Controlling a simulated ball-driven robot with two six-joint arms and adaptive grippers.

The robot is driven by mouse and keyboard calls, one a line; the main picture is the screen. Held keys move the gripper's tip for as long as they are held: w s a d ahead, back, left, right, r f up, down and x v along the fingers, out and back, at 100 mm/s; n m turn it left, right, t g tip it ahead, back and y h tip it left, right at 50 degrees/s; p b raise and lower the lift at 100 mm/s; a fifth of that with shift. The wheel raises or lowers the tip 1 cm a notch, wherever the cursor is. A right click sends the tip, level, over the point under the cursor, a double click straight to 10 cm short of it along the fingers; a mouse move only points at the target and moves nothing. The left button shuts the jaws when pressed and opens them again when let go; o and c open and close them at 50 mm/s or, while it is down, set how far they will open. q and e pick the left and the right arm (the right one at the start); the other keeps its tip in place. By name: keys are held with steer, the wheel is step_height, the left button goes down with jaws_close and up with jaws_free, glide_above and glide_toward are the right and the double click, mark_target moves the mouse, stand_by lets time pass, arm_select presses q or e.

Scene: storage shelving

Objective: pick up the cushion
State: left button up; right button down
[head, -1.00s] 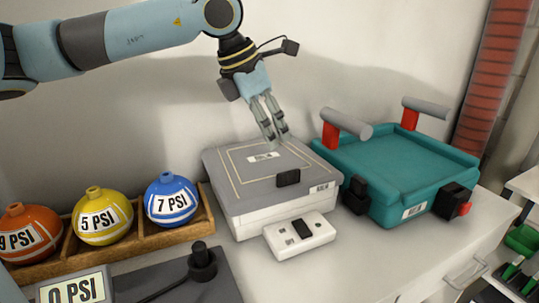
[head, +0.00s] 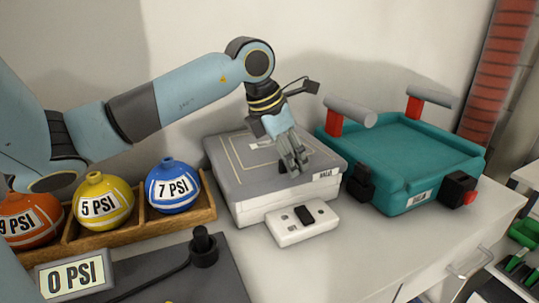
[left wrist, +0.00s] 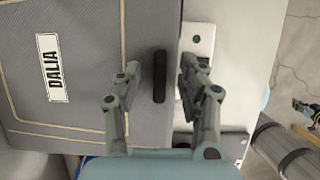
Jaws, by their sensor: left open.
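The cushion looks like the grey pad (head: 235,165) with a tan outline that lies on a white base; it also fills much of the left wrist view (left wrist: 85,30), with a label reading DALIA. A small black tab (left wrist: 160,85) stands at its edge. My left gripper (head: 298,167) is over the pad's front edge, pointing down. In the left wrist view its open fingers (left wrist: 161,76) are on either side of the tab, with gaps on both sides. In the head view the fingers mostly hide the tab. I do not see my right gripper.
A white box with a black switch (head: 303,216) sits in front of the base. A teal tray with grey-and-red handles (head: 400,160) is close on the right. A wooden rack (head: 205,207) with labelled balls stands on the left. A gauge panel (head: 72,277) lies in front.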

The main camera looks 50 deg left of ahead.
arm_select(q)
jaws_close()
steer(key=shift+r, duration=0.15)
stand_by(0.6)
